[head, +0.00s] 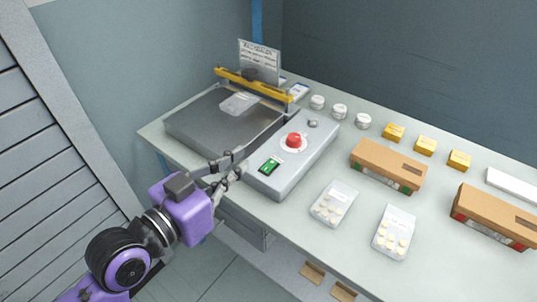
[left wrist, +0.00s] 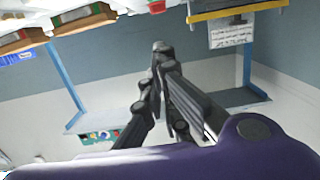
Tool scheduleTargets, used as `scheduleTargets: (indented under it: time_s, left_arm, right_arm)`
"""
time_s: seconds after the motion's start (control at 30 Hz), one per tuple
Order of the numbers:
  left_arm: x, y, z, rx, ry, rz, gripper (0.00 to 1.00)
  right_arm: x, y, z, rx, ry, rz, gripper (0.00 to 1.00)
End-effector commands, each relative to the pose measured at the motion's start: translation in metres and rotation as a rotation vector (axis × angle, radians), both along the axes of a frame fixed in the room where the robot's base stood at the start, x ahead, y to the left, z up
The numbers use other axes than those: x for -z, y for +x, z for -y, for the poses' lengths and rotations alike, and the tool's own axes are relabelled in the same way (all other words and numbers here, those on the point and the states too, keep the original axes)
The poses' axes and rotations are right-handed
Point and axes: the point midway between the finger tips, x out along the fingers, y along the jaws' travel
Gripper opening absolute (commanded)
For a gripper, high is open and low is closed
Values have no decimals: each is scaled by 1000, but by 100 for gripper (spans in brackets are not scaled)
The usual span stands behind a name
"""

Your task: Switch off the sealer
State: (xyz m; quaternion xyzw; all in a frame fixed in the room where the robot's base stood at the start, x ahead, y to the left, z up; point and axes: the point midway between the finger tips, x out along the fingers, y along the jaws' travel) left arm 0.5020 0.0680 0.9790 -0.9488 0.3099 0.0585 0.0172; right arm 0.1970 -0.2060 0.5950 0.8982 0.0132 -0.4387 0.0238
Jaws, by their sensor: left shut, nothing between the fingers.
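The sealer is a grey machine on the bench with a flat plate (head: 205,125), a yellow bar (head: 252,84) at its back and a control box (head: 310,155) on its right. On the box's top are a red button (head: 294,140) on a white disc, a green rocker switch (head: 270,164) and a small grey knob (head: 312,124). My left gripper (head: 241,160) is shut and empty, just left of the box's front end near the green switch; I cannot tell if it touches. Its shut fingers also show in the left wrist view (left wrist: 160,52). My right gripper is not in view.
A clear pack (head: 239,104) lies on the plate and a sign (head: 260,62) stands behind. Right of the box are blister packs (head: 334,204), brown cartons (head: 388,165), white jars (head: 340,111) and yellow boxes (head: 425,145). The bench (head: 290,235) is bare at its front edge.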

Motion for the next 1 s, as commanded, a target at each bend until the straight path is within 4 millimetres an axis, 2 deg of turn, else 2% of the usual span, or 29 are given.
scheduleTargets:
  time_s: [0.3, 0.43, 0.57, 0.9, 1.0]
  left_arm:
    - [1, 1, 0, -2, 4, 2, 0]
    - [2, 9, 5, -4, 3, 2, 0]
    - [3, 25, 18, -2, 0, 2, 0]
    - [12, 83, 60, -2, 3, 2, 0]
    - [34, 82, 59, -3, 4, -5, 0]
  right_arm:
    - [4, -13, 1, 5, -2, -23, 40]
    - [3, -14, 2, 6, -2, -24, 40]
    - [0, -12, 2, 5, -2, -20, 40]
    - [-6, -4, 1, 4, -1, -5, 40]
    - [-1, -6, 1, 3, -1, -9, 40]
